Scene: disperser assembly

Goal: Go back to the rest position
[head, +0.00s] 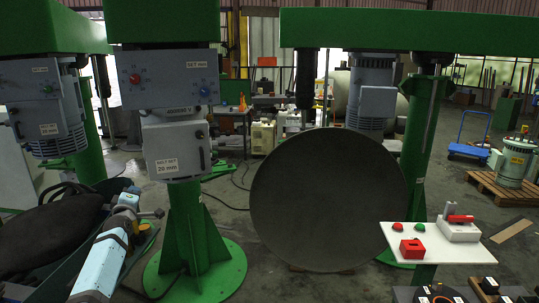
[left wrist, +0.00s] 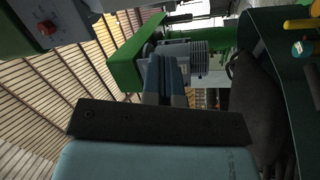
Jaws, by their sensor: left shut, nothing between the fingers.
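My left gripper (head: 154,214) is at the lower left of the head view, at the end of my light blue arm. It is apart from the green machine column behind it. In the left wrist view its fingers (left wrist: 166,70) are together with nothing visible between them. My right gripper is not in view. A large dark round disc (head: 328,200) stands upright in the middle of the head view and hides what is behind it.
A green machine stand (head: 190,225) with a grey control box (head: 168,78) stands behind my left gripper. A dark bag-like shape (head: 45,228) lies at the left. A white table (head: 440,245) with red controls is at the right. Open floor shows farther back.

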